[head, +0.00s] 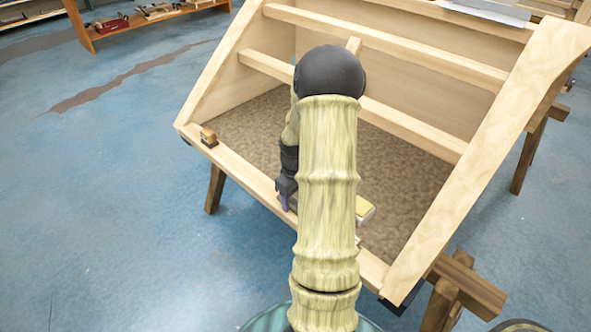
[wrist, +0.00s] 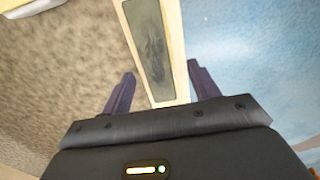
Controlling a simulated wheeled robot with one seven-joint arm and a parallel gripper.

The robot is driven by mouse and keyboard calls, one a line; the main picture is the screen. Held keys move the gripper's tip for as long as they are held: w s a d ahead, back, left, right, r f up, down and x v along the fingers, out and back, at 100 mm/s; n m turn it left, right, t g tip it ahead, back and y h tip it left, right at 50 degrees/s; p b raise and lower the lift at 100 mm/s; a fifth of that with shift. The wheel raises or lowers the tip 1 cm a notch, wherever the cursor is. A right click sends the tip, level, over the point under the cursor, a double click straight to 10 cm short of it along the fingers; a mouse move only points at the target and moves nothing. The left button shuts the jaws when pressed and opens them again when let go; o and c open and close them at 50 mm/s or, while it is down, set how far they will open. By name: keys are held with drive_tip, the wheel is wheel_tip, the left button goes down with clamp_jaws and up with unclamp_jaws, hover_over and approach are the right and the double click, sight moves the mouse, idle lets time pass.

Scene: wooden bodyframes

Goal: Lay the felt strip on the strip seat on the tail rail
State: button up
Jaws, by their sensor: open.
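A dark grey, mottled strip (wrist: 155,45) lies flat along a pale wooden rail in the wrist view. It looks like the felt strip, though I cannot tell it surely from the seat's own surface. The tail rail (head: 245,183) is the low front rail of the wooden bodyframe in the head view. My gripper (wrist: 160,72) is open, its two dark purple fingers apart on either side of the rail, with nothing held. In the head view my gripper (head: 287,197) is low at the front rail. My arm hides part of the rail there.
A small wood-and-black block (head: 208,138) sits on the rail's left end. A pale yellow-topped block (head: 365,211) lies inside the frame, right of my arm. The brown floor panel (head: 240,130) inside is otherwise mostly clear. Slanted side beams (head: 485,150) and cross rails (head: 400,45) surround it.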

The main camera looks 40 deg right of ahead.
wheel_tip(320, 180, up, 15)
drive_tip(key=p, duration=0.2)
drive_tip(key=shift+s, duration=0.15)
idle(0.4)
drive_tip(key=s+a+m+t, duration=0.1)
drive_tip(key=s+a, duration=0.3)
drive_tip(key=a, duration=0.9)
drive_tip(key=s+a+t, duration=0.2)
drive_tip(key=s+a, duration=0.1)
drive_tip(key=a, duration=1.1)
wheel_tip(320, 180, up, 15)
drive_tip(key=p, duration=1.5)
drive_tip(key=shift+d+r, duration=0.15)
drive_tip(key=shift+d, duration=0.05)
